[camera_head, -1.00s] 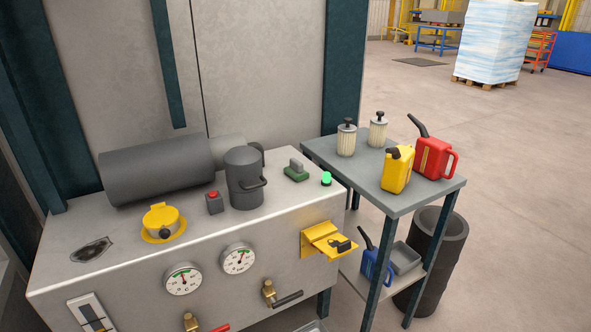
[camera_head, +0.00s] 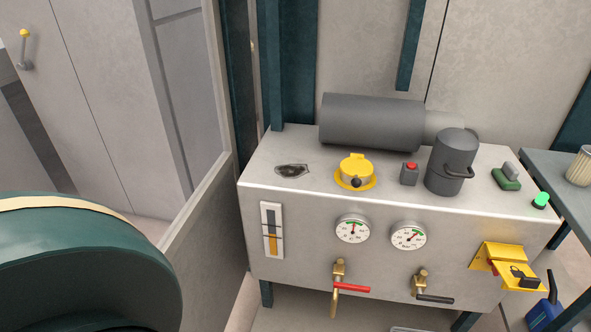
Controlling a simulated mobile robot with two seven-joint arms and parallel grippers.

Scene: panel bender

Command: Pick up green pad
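A small green pad (camera_head: 506,181) with a grey block-like grip on it lies on top of the grey metal cabinet (camera_head: 300,210), near its right end. A round bright green button (camera_head: 541,200) sits just to its right at the cabinet's edge. Neither of my grippers shows in the head view, so I cannot see what they hold.
On the cabinet top stand a grey canister (camera_head: 452,165), a red-buttoned box (camera_head: 409,173), a yellow cap (camera_head: 355,171) and a large grey cylinder (camera_head: 370,120). Valves with a red handle (camera_head: 352,288) and a black handle stick out in front. A shelf table (camera_head: 560,170) adjoins at right.

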